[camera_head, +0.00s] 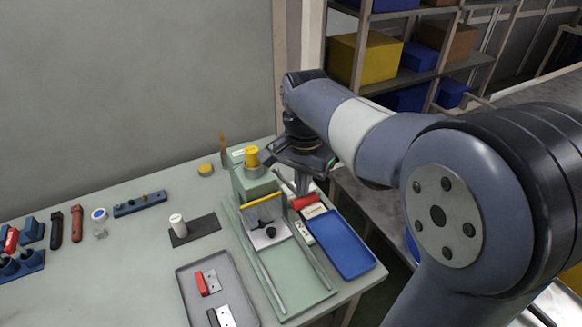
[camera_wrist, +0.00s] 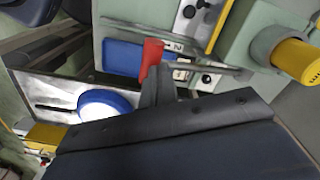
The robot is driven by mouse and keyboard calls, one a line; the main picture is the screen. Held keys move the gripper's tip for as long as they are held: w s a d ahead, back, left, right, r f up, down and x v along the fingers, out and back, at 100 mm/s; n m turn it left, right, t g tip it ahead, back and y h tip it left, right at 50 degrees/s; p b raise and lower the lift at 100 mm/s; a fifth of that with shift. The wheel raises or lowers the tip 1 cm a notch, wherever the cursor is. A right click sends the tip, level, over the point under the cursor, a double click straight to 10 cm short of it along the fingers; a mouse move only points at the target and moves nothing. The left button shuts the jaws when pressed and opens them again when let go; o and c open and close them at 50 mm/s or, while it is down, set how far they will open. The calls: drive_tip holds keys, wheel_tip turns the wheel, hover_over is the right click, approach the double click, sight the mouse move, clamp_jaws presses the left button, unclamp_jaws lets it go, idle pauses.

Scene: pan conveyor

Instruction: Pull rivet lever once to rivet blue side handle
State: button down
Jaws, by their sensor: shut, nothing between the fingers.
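The green rivet press (camera_head: 254,184) with a yellow cap (camera_head: 252,156) stands at the back of the table; the cap also shows in the wrist view (camera_wrist: 297,60). A red grip (camera_head: 305,201), which looks like the lever's, is right of the press and shows at my fingertips in the wrist view (camera_wrist: 151,57). My gripper (camera_wrist: 153,78) is shut, with its tips at or very near the red grip; contact cannot be told. A fixture with a black knob (camera_head: 271,232) lies in front of the press. I cannot make out a blue side handle there.
A blue tray (camera_head: 341,244) lies right of the fixture. A grey tray (camera_head: 187,287) with a red-handled part is front left. A white cylinder (camera_head: 178,225) stands on a dark mat. A blue-and-white pan (camera_wrist: 103,104) shows in the wrist view. Shelves (camera_head: 425,75) stand behind.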

drive_tip(key=shift+s+d+f+b, duration=0.15)
drive_tip(key=shift+s+f+b, duration=0.2)
drive_tip(key=shift+f, duration=0.35)
drive_tip(key=shift+s+d+f+b, duration=0.1)
drive_tip(key=shift+s+f+b, duration=0.1)
drive_tip(key=shift+f+b, duration=0.35)
drive_tip(key=shift+f, duration=0.1)
drive_tip(key=shift+s+f+b, duration=0.15)
drive_tip(key=shift+f+b, duration=0.55)
drive_tip(key=shift+f, duration=0.45)
wheel_tip(320, 180, up, 11)
drive_tip(key=p, duration=1)
drive_tip(key=shift+f, duration=0.15)
wheel_tip(320, 180, up, 9)
drive_tip(key=p, duration=0.7)
drive_tip(key=shift+s+d+r, duration=0.2)
drive_tip(key=shift+s+d, duration=0.05)
drive_tip(key=shift+s, duration=0.2)
drive_tip(key=shift+f, duration=0.15)
drive_tip(key=b, duration=0.8)
hover_over(306, 199)
wheel_tip(306, 199, down, 10)
drive_tip(key=shift+r, duration=0.15)
